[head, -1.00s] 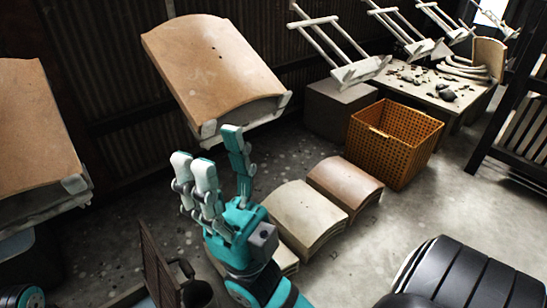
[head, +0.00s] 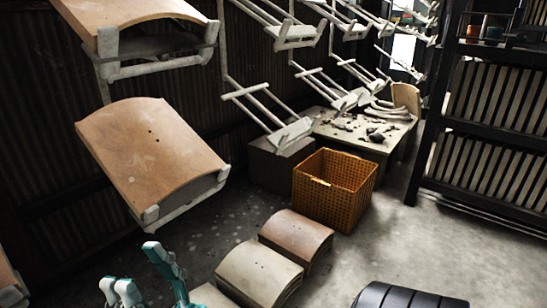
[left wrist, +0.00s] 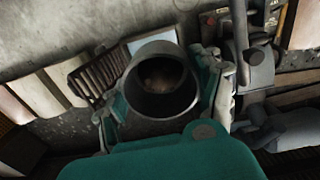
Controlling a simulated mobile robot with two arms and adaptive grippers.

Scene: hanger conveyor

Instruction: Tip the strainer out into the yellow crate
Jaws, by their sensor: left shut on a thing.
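The yellow crate (head: 325,207) stands on the floor right of centre in the head view, a perforated orange-yellow box with an open top.
Curved tiles (head: 262,272) lie on the floor left of the crate. A tile on a hanger (head: 150,152) hangs at left, with empty hangers (head: 282,134) further along. A low table (head: 392,146) with rubble is behind the crate. A dark rack (head: 432,145) stands right. Floor right of the crate is clear.

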